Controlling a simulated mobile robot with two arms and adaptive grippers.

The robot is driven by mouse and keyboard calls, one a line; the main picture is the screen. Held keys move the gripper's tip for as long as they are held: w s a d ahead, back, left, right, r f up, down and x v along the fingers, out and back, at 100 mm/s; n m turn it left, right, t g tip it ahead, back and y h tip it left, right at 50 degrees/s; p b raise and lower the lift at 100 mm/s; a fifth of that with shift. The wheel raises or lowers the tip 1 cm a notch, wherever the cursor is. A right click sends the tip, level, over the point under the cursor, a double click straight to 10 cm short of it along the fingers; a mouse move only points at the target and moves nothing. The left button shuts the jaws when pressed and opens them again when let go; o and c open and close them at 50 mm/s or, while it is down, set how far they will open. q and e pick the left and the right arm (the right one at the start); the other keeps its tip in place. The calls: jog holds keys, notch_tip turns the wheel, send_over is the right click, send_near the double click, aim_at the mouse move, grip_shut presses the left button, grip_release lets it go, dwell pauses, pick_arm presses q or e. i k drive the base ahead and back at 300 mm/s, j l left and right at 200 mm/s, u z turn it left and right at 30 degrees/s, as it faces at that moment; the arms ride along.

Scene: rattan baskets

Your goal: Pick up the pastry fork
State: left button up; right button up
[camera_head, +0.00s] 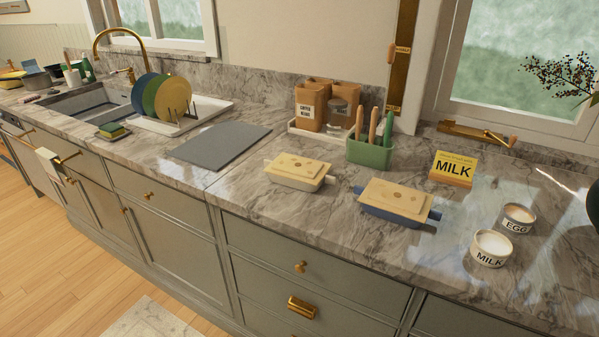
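I cannot make out a pastry fork in the head view. A green holder (369,153) stands on the marble counter toward the back, right of centre. Several upright handles stick out of it, some brown and one green (388,128). Their lower ends are hidden inside the holder, so I cannot tell what tools they are. Neither of my grippers is in the view.
A white dish (298,184) and a blue dish (392,214), both with wooden lids, stand in front of the holder. A milk box (453,169) and tins (491,248) are at right. A grey mat (219,145) lies left, beside the plate rack (212,108).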

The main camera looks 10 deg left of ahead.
aim_at(374, 114)
jog(key=i+j, duration=0.4)
jog(key=j, duration=0.25)
jog(key=i+j, duration=0.15)
jog(key=j, duration=0.15)
